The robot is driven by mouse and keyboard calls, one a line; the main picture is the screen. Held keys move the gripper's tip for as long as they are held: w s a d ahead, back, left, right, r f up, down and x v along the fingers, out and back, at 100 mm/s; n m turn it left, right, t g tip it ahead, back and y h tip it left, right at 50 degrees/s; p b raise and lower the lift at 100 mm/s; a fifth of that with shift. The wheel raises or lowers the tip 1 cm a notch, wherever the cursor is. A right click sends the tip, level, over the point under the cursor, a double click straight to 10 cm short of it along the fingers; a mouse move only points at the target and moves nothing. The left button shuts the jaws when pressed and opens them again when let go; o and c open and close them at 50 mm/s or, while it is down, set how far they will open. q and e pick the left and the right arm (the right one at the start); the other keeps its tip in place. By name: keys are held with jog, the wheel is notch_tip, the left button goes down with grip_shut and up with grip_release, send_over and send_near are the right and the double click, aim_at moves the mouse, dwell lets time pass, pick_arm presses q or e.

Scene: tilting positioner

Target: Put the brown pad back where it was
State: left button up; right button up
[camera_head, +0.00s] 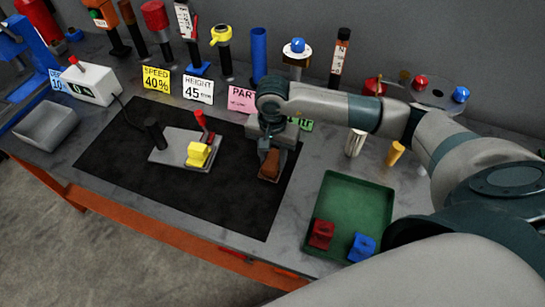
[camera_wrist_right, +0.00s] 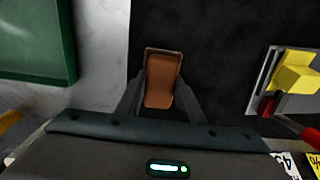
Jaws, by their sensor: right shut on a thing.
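The brown pad (camera_head: 270,166) is between the fingers of my right gripper (camera_head: 271,160), over the right part of the black mat (camera_head: 225,200). In the right wrist view the brown pad (camera_wrist_right: 162,80) shows upright in the picture, with the two dark fingers of the right gripper (camera_wrist_right: 160,95) closed on its sides. I cannot tell whether the pad touches the mat. My left gripper is not in view.
A grey plate (camera_head: 172,150) with a yellow block (camera_head: 199,154) and a red-handled clamp lies left on the mat. A green tray (camera_head: 350,190) with red and blue blocks stands to the right. Sign cards and several tools line the back.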

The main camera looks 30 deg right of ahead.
aim_at(272, 158)
jog(key=shift+f, duration=0.15)
jog(key=o, duration=1)
jog(key=shift+r, duration=0.2)
jog(key=shift+r+b, duration=0.4)
jog(key=shift+r, duration=0.05)
jog(key=shift+r+b, duration=2.05)
jog(key=shift+r, duration=3.5)
